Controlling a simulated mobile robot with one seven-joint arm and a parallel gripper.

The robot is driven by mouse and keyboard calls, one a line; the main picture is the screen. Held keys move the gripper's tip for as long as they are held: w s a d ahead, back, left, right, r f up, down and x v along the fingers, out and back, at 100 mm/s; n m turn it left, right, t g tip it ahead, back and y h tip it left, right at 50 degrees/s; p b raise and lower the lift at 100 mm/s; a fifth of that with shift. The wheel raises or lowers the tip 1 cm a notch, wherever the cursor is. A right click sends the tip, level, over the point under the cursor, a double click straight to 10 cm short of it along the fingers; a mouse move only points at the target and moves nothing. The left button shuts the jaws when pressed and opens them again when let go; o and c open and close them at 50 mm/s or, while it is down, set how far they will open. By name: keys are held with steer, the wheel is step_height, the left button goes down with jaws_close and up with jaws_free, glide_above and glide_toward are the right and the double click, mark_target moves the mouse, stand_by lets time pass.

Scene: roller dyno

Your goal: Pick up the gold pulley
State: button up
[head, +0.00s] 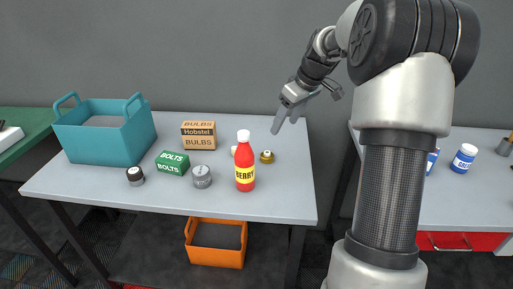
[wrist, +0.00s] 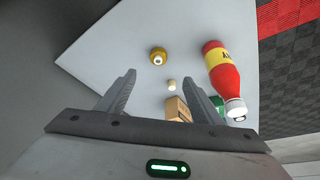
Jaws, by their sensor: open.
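The gold pulley (head: 267,156) lies on the grey table (head: 130,198), just right of a red bottle, in the head view. In the wrist view the gold pulley (wrist: 158,56) sits beyond the fingertips, with a pale centre. My gripper (head: 289,118) is above the table's back right part, up and to the right of the pulley and apart from it. In the wrist view my gripper (wrist: 164,84) shows its two fingers spread wide with nothing held between them.
The red bottle (head: 245,172) stands close left of the pulley. A small cream piece (wrist: 171,85), a bulbs box (head: 199,135), a green bolts box (head: 173,163), a grey round part (head: 202,177) and a teal bin (head: 105,140) are also on the table. The table's right end is clear.

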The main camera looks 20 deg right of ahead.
steer(key=b, duration=0.2)
glide_above(268, 152)
steer(key=s+d, duration=0.1)
steer(key=s, duration=0.2)
step_height(268, 152, down, 11)
steer(key=shift+r, duration=0.2)
steer(key=shift+w+b+x, duration=0.15)
steer(key=shift+x, duration=1.35)
steer(key=shift+w+b+x, duration=0.15)
steer(key=shift+x, duration=1.35)
steer(key=shift+r, duration=0.2)
steer(key=c, duration=1.2)
